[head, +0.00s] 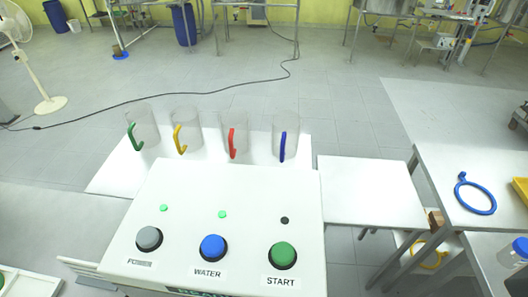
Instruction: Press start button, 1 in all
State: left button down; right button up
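A white control box (235,185) stands in front of me with three round buttons. The green button (283,255) at the right is labelled START, and the small light (285,220) above it is dark. The blue button (213,247) in the middle is labelled WATER, and its light (222,214) glows green. The grey button (149,238) at the left has a label I cannot fully read, and its light (164,208) glows green. Nothing covers the START button. Neither of my grippers shows in the head view.
Several clear cups with coloured handles stand behind the box, the red-handled one (234,138) among them. A table (450,165) at the right holds a blue ring (476,194). A white fan (30,60) stands far left, and a black cable (190,92) crosses the floor.

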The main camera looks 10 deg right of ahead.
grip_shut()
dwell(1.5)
